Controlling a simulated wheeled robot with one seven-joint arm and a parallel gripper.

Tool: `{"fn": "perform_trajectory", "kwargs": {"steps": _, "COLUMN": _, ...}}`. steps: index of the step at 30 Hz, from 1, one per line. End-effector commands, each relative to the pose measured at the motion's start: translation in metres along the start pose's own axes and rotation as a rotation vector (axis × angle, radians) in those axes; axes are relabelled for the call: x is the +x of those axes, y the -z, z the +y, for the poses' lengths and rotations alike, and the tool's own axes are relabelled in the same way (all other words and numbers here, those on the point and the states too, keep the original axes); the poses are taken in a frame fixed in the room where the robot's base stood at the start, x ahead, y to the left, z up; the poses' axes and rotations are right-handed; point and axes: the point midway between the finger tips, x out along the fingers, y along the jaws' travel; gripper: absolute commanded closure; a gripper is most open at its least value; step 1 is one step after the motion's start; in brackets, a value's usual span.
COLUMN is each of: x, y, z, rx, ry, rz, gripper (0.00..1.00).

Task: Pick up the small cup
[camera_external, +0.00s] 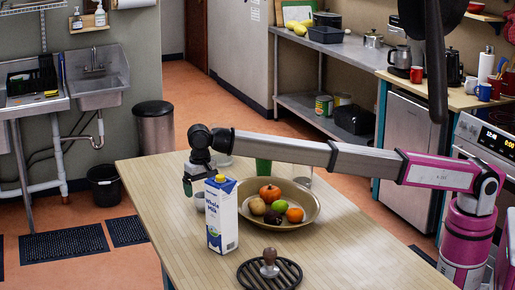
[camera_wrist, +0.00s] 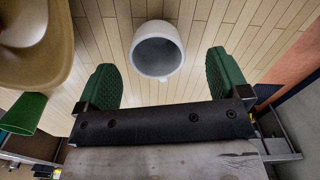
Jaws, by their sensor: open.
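The small cup (camera_wrist: 158,52) is white-grey and stands on the wooden table, seen from above in the wrist view. Its round opening faces the camera. In the external view the cup (camera_external: 199,203) is partly hidden behind the milk carton. My gripper (camera_wrist: 161,62) has green finger pads spread wide, with the cup showing between and ahead of their tips. Nothing is held. In the external view my gripper (camera_external: 188,187) hangs low over the table, just left of the cup. I cannot tell the exact height gap to the cup.
A milk carton (camera_external: 222,232) stands close in front of the cup. A green cup (camera_external: 263,168) is behind the bowl. A black rack (camera_external: 247,272) lies at the table's front.

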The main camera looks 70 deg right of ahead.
Motion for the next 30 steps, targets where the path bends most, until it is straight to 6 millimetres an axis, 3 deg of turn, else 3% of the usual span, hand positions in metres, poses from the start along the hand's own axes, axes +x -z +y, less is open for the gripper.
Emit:
{"fn": "perform_trajectory", "kwargs": {"steps": 5, "x": 0.01, "y": 0.002, "z": 0.001, "rx": 0.0, "ry": 0.001, "rz": 0.0, "gripper": 0.07}}
{"fn": "perform_trajectory", "kwargs": {"steps": 15, "x": 0.053, "y": 0.007, "z": 0.004, "rx": -0.001, "ry": 0.001, "rz": 0.0, "gripper": 0.07}}
{"fn": "perform_trajectory", "kwargs": {"steps": 23, "x": 0.056, "y": 0.007, "z": 0.004, "rx": -0.001, "ry": 0.001, "rz": 0.001, "gripper": 0.07}}
{"fn": "perform_trajectory", "kwargs": {"steps": 28, "x": 0.055, "y": 0.007, "z": 0.004, "rx": -0.001, "ry": 0.001, "rz": 0.001, "gripper": 0.61}}
{"fn": "perform_trajectory", "kwargs": {"steps": 30, "x": 0.055, "y": 0.007, "z": 0.004, "rx": -0.001, "ry": 0.001, "rz": 0.001, "gripper": 0.61}}
